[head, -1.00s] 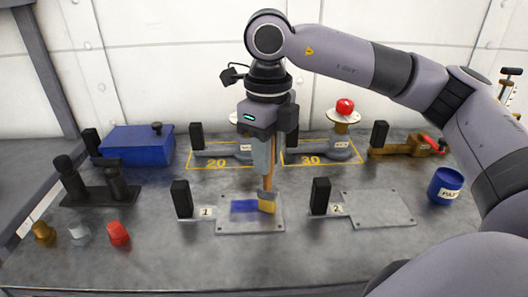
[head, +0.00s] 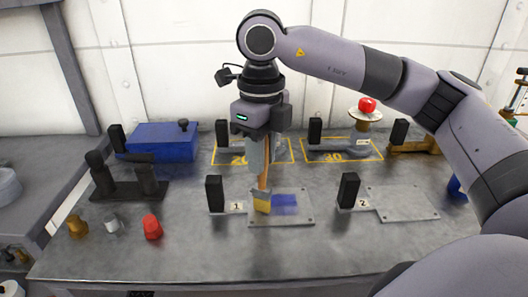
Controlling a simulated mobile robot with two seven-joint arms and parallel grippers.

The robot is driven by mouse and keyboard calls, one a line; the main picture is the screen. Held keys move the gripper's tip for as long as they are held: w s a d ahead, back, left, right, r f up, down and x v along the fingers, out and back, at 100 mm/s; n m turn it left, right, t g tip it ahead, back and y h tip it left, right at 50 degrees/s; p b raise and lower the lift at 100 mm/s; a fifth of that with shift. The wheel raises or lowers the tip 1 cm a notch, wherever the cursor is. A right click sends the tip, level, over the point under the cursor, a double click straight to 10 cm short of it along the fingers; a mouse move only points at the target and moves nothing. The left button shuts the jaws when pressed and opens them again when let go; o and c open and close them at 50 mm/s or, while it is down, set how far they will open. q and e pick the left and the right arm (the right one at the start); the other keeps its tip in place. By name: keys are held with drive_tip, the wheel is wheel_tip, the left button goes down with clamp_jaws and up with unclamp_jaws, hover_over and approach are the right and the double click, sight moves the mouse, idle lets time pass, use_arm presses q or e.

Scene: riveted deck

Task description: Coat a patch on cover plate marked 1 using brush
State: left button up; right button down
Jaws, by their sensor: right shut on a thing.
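Cover plate 1 (head: 302,218) is a flat grey plate with a label marked 1 (head: 236,206) at its left. A dark blue coated patch (head: 285,204) lies on its upper part. My right gripper (head: 262,165) is shut on the brush (head: 264,182), holding it nearly upright with bristles down. The yellowish bristles (head: 262,203) are at the left end of the blue patch, over the plate; whether they touch it I cannot tell. They hide part of the plate. My left gripper is not in view.
Cover plate 2 (head: 405,205) lies to the right. A blue pot (head: 455,188) is mostly hidden by my right arm. Black upright blocks (head: 214,193) (head: 348,190) stand beside the plates. A blue box (head: 160,145) is behind left.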

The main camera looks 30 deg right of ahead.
sight(260, 188)
wheel_tip(260, 188, up, 5)
drive_tip(key=p, duration=0.3)
drive_tip(key=shift+a+f, duration=0.15)
wheel_tip(260, 188, up, 2)
drive_tip(key=shift+r+p, duration=0.1)
drive_tip(key=shift+p, duration=0.75)
drive_tip(key=shift+r+p, duration=0.45)
drive_tip(key=shift+r, duration=0.2)
